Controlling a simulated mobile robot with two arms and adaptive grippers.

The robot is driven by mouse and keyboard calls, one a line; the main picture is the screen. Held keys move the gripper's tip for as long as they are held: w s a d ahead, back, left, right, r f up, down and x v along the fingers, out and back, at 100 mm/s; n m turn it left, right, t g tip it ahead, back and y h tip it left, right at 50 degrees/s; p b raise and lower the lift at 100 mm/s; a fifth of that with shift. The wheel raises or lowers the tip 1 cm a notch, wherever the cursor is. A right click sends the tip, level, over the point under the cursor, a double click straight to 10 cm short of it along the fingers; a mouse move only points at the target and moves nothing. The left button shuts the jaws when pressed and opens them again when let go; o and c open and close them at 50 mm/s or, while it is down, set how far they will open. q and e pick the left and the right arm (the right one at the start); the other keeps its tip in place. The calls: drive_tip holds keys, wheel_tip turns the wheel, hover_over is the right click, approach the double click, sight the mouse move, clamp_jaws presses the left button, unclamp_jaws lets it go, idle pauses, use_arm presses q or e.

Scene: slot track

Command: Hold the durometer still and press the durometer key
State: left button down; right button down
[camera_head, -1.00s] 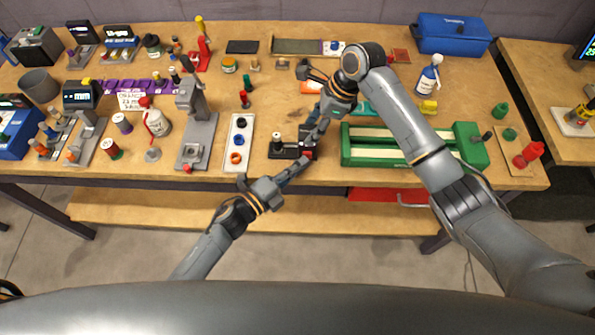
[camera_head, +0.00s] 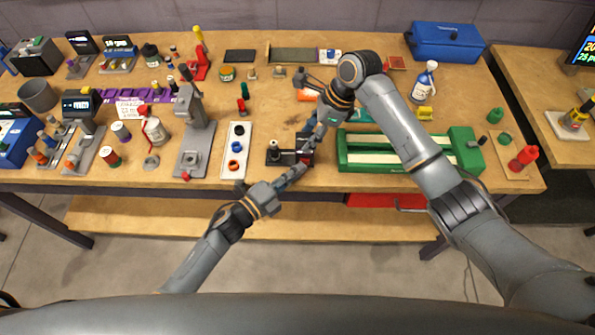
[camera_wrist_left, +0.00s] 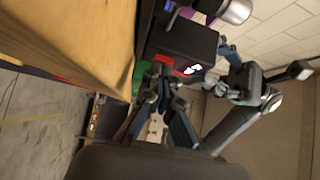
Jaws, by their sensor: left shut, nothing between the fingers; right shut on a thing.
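The durometer (camera_head: 284,157) is a small dark device near the front edge of the bench, with a pale-topped post at its left and red on its right end. My right gripper (camera_head: 312,143) comes from behind and is shut on its right part; the fingertips are partly hidden. My left gripper (camera_head: 302,169) is shut and empty, its tips close in front of the red end. In the left wrist view the durometer (camera_wrist_left: 185,42) is a dark box with a red strip and white display, just beyond my left fingertips (camera_wrist_left: 160,72). I cannot tell whether they touch the key.
A green tray-like fixture (camera_head: 455,150) stands close to the right. A white tray with rings (camera_head: 233,165) and a grey stand (camera_head: 196,135) are to the left. The bench front edge (camera_head: 330,185) lies just below the durometer.

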use_arm(q)
drive_tip(key=shift+s+a+f, duration=0.1)
drive_tip(key=shift+s+a, duration=0.1)
drive_tip(key=shift+a, duration=0.4)
drive_tip(key=shift+s+a+f, duration=0.1)
drive_tip(key=shift+s+a, duration=0.1)
drive_tip(key=shift+a, duration=0.4)
use_arm(e)
drive_tip(key=shift+w+d+f, duration=0.15)
drive_tip(key=shift+w+f, duration=0.2)
drive_tip(key=shift+w, duration=0.15)
drive_tip(key=shift+s+a+r, duration=0.1)
drive_tip(key=shift+s+a, duration=0.1)
use_arm(q)
drive_tip(key=shift+s+d+v, duration=0.15)
drive_tip(key=shift+v, duration=0.8)
drive_tip(key=shift+s+d+v, duration=0.1)
drive_tip(key=shift+v, duration=0.85)
drive_tip(key=shift+s+d+v, duration=0.15)
drive_tip(key=shift+v, duration=0.8)
drive_tip(key=shift+r, duration=0.2)
use_arm(e)
drive_tip(key=c, duration=0.6)
unclamp_jaws()
drive_tip(key=shift+w, duration=0.1)
drive_tip(key=v, duration=1.2)
